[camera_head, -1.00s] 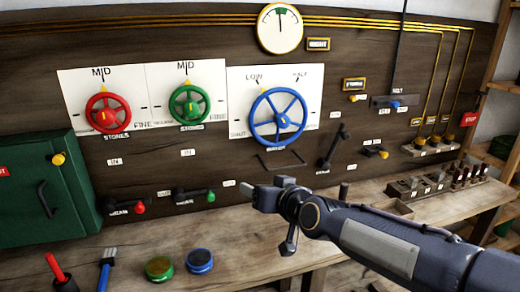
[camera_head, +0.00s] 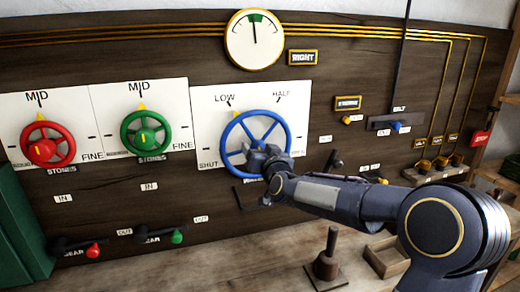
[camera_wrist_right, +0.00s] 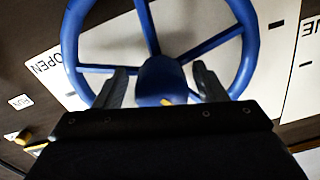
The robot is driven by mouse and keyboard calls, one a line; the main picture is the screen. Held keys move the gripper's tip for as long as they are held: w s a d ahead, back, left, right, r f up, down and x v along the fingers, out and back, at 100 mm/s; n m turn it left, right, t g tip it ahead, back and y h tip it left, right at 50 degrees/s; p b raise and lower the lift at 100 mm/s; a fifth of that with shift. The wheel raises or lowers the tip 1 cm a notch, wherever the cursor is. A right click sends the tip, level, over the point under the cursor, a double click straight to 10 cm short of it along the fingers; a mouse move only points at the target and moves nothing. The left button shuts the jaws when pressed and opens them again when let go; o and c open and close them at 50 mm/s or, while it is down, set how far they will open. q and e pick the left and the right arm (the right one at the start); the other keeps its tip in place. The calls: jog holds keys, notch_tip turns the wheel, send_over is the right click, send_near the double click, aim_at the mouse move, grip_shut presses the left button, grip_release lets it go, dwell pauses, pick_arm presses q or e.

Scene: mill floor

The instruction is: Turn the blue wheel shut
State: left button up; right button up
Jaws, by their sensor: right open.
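The blue wheel (camera_head: 234,136) is mounted on a white plate marked LOW, HALF and SHUT on the dark wooden panel. Its rim and spokes fill the upper part of the right wrist view (camera_wrist_right: 204,49). My right gripper (camera_head: 262,152) is at the wheel's face, covering its hub and lower right part in the head view. In the right wrist view its two fingers (camera_wrist_right: 163,88) stand apart, one on each side of the blue hub (camera_wrist_right: 158,78). I cannot tell whether they touch it. My left gripper is not in view.
A red wheel (camera_head: 62,135) and a green wheel (camera_head: 158,122) are on plates to the left. A round gauge (camera_head: 254,40) is above. A workbench (camera_head: 220,268) runs below, with a wooden box (camera_head: 384,256) and an upright handle (camera_head: 327,262).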

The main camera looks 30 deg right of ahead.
jog(key=shift+a, duration=0.1)
jog(key=c, duration=1)
jog(key=shift+n, duration=0.3)
jog(key=n+p, duration=0.1)
jog(key=n, duration=0.4)
jog(key=shift+r, duration=0.1)
jog(key=n+p, duration=0.2)
jog(key=n, duration=0.4)
jog(key=shift+n, duration=0.3)
jog(key=o, duration=1)
jog(key=shift+s, duration=0.1)
